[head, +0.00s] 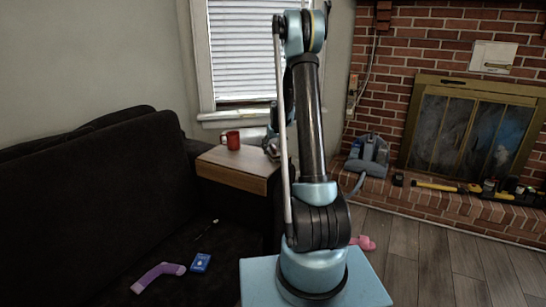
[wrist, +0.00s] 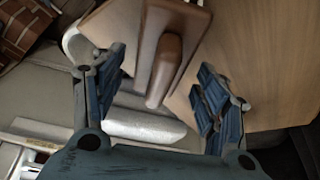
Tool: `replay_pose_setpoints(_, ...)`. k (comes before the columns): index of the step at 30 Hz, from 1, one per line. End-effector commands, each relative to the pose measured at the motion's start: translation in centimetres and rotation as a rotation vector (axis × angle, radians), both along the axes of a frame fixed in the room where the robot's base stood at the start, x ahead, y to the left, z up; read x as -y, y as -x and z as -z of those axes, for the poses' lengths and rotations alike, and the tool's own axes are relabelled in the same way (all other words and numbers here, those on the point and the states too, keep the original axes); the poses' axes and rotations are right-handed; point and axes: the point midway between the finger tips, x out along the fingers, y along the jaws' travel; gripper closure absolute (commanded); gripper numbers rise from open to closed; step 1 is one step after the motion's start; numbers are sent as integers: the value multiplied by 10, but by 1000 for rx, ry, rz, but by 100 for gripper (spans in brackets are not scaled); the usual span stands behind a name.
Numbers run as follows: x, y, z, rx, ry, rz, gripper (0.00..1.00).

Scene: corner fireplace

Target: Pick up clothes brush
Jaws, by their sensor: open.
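In the wrist view, the clothes brush appears to be the brown wooden piece (wrist: 163,70) with a rounded handle and a paler wooden block at its upper end. It lies at the edge of the wooden side table (wrist: 258,70). My gripper (wrist: 160,72) is open, with one blue finger on each side of the handle and visible gaps on both sides. Whether the fingertips are level with the handle I cannot tell. In the head view, my arm stands in front of the side table (head: 235,172) and mostly hides the gripper; the brush cannot be made out there.
A red mug (head: 231,139) stands on the side table. A dark sofa (head: 85,205) at left holds a purple sock-like item (head: 158,276) and a blue packet (head: 201,263). A blue-grey appliance (head: 368,157) sits by the brick hearth. A pink item (head: 363,242) lies on the floor.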

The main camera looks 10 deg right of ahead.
Motion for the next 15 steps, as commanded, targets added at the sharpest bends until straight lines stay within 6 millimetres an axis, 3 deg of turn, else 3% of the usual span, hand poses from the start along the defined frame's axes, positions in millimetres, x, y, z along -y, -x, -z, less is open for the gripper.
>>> replay_pose_setpoints(10,0,-4,9,0,0,0,33)
replay_pose_setpoints(15,0,-4,9,0,0,0,72)
